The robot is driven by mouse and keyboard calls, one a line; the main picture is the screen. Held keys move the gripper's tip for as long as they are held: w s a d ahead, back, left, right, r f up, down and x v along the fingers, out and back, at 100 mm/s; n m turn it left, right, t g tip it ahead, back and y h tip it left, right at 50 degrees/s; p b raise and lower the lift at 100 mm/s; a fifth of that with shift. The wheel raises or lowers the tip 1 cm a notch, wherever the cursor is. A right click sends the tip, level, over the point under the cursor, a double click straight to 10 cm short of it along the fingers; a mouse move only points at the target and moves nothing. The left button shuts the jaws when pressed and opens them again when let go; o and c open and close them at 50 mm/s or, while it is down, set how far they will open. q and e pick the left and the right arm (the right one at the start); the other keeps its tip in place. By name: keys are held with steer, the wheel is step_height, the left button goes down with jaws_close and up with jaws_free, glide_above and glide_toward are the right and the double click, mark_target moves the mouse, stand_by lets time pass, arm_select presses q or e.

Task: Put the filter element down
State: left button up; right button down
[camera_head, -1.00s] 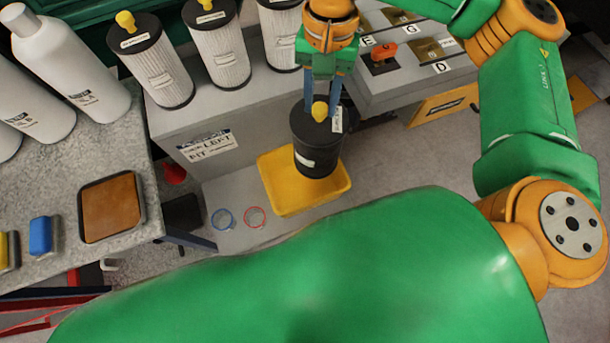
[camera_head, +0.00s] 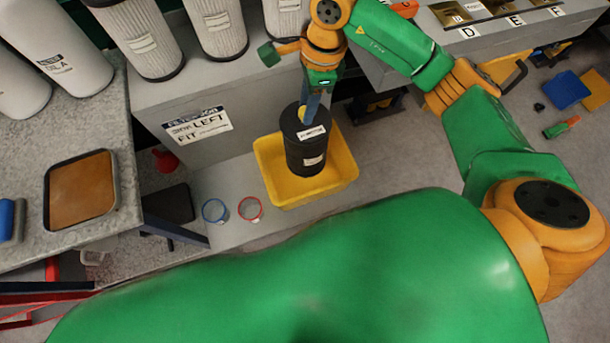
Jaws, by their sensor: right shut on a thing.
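The filter element (camera_head: 306,150) is a dark, nearly black cylinder with white labels. It stands about upright over the inside of a yellow tray (camera_head: 343,184); I cannot tell whether its base touches the tray floor. My right gripper (camera_head: 306,112) comes down from above, its blue fingers shut on the knob on top, which they mostly hide. My left gripper is not in view.
Blue (camera_head: 214,210) and red (camera_head: 250,208) rings lie left of the tray. A brown pad (camera_head: 82,190) lies on the left table.

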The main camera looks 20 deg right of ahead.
step_height(320, 180, down, 12)
steer(key=shift+r, duration=0.25)
steer(key=c, duration=1)
jaws_free()
steer(key=shift+f, duration=0.15)
steer(key=o, duration=0.5)
steer(key=shift+c, duration=0.2)
steer(key=r, duration=0.4)
steer(key=d+r, duration=0.1)
steer(key=r, duration=0.3)
steer(key=d+r, duration=0.1)
steer(key=r, duration=0.3)
steer(key=shift+s+r, duration=0.15)
